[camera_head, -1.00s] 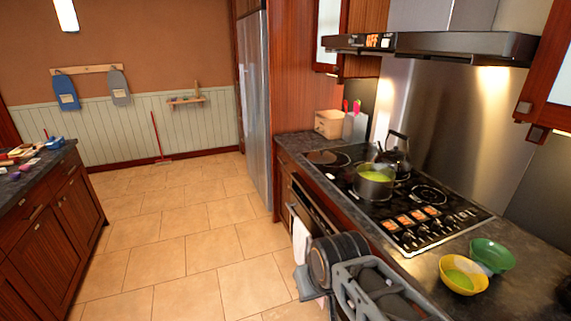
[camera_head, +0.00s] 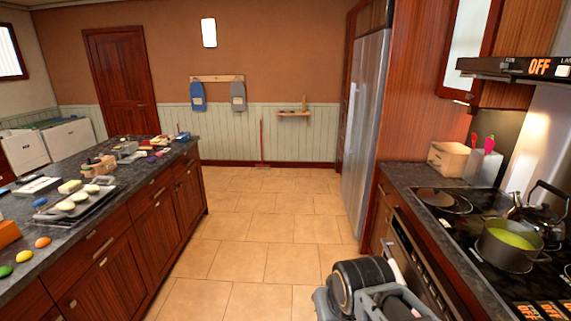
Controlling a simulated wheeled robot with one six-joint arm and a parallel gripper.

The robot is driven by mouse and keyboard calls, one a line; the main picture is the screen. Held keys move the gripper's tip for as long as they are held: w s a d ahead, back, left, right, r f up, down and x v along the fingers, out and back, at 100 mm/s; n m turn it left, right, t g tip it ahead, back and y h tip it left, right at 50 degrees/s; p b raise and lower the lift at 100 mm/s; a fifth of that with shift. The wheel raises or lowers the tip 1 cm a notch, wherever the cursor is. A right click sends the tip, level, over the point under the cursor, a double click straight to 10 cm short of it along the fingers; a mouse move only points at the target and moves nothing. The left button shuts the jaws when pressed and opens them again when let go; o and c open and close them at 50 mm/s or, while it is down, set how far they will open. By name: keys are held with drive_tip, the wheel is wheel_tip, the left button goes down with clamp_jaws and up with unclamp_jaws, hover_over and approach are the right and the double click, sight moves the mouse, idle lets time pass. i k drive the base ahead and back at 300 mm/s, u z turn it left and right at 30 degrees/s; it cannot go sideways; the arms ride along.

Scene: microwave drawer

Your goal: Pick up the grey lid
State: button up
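My arm's dark and grey links show at the bottom, in front of the oven. My gripper's fingers are not visible.
A long island counter (camera_head: 75,255) with food, trays and boxes runs along the left. A tiled floor aisle (camera_head: 262,225) lies clear. A kettle (camera_head: 540,210), a wooden box (camera_head: 453,158) and a steel fridge (camera_head: 366,125) are on the right.

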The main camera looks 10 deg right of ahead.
sight(435, 197)
drive_tip(key=z, duration=0.05)
drive_tip(key=i, duration=2.2)
drive_tip(key=z, duration=0.8)
drive_tip(key=i, duration=1.15)
drive_tip(key=z, duration=1.75)
drive_tip(key=i, duration=0.7)
drive_tip(key=z, duration=0.45)
